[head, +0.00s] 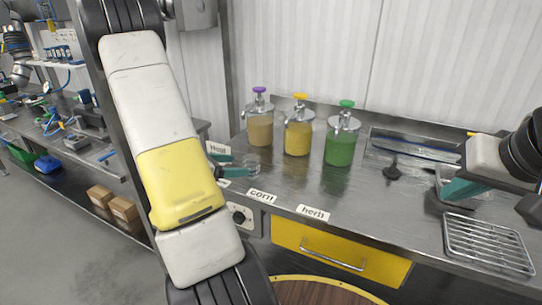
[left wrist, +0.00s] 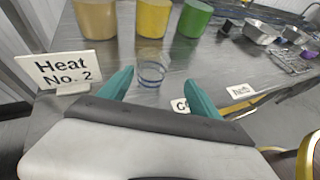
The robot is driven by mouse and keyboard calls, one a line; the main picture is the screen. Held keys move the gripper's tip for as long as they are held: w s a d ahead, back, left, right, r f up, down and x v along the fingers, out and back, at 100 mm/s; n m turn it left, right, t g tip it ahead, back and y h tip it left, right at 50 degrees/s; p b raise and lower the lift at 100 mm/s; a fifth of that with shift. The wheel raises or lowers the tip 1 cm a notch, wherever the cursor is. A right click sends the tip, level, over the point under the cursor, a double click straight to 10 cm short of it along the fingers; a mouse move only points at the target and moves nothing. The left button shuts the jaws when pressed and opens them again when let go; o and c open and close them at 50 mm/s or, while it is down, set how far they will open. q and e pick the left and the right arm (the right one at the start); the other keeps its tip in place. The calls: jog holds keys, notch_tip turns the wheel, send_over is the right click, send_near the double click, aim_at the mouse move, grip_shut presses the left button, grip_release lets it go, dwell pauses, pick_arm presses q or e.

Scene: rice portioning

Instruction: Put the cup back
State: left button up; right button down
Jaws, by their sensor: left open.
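The small clear cup (head: 252,162) stands on the metal counter, below the brown dispenser. It also shows in the left wrist view (left wrist: 151,74), upright between the line of my two teal fingers, near their tips, with visible space on both sides. My left gripper (head: 226,162) is open and empty, just left of the cup in the head view; it also shows in the left wrist view (left wrist: 160,82). My right gripper (head: 463,189) is at the far right above the counter, beside a metal pan; its jaw opening is not clear.
Brown (head: 259,125), yellow (head: 298,133) and green (head: 341,143) pump dispensers line the back. Corn (head: 262,196), herb (head: 313,213) and heat (left wrist: 66,68) signs stand near the edge. A wire rack (head: 487,243) lies at right.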

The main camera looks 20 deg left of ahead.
pick_arm(q)
jog(key=s+d+r+m+g+h, duration=0.1)
jog(key=s+d+r+m+g, duration=0.2)
jog(key=d+r+m, duration=0.35)
jog(key=s+d+r+m+g+h, duration=0.15)
jog(key=d+r+m+g, duration=0.25)
jog(key=d+m, duration=0.55)
jog(key=s+d+r+m+y, duration=0.3)
jog(key=s+r+m, duration=0.1)
jog(key=s+m, duration=0.2)
jog(key=s+d+r+m+t+y, duration=0.1)
jog(key=s+d+r+m+y, duration=0.2)
jog(key=s+m, duration=0.3)
jog(key=shift+d+r+m+y, duration=0.4)
jog(key=shift+d+m, duration=0.35)
jog(key=shift+m, duration=0.45)
